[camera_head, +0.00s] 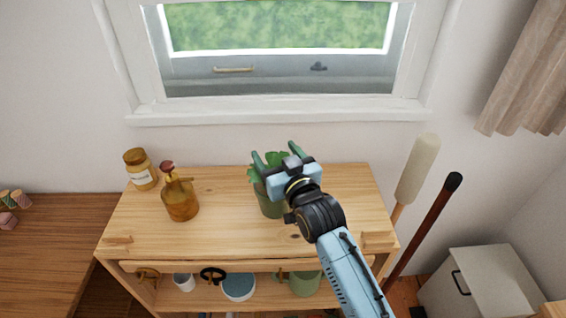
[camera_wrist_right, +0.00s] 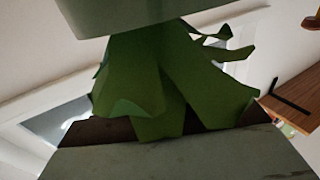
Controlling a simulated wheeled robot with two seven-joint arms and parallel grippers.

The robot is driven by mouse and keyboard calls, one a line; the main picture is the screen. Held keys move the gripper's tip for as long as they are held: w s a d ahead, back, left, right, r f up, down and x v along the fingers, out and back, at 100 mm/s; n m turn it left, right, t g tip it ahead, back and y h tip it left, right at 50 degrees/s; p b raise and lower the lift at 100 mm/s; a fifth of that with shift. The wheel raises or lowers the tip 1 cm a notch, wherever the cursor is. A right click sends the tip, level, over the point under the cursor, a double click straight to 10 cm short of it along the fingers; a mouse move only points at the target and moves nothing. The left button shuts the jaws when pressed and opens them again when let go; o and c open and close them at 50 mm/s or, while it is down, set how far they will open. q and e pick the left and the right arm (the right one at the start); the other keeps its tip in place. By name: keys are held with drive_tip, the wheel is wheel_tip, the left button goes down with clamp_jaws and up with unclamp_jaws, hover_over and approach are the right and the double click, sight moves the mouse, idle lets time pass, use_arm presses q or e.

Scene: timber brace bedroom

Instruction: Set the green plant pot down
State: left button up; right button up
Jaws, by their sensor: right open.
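The green plant pot (camera_head: 270,208) with leafy foliage stands upright on the wooden shelf unit's top (camera_head: 225,232), right of its middle. My right gripper (camera_head: 276,154) is open above and around the plant, a finger showing on each side of the foliage. The gripper body hides part of the pot. In the right wrist view the green leaves (camera_wrist_right: 165,85) fill the middle, with dark soil at their base. Grey-green surfaces cross the top and bottom there; I cannot tell whether a finger touches the pot. My left gripper is not in view.
An amber bottle (camera_head: 180,198) and a labelled jar (camera_head: 140,170) stand at the top's left. Mugs and a blue bowl (camera_head: 239,287) sit on the shelf below. The window sill (camera_head: 280,112) is behind. Two long-handled tools lean at the right. The top's middle is clear.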

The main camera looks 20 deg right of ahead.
drive_tip(key=s+d, duration=0.1)
drive_tip(key=s, duration=1.1)
drive_tip(key=shift+d, duration=0.15)
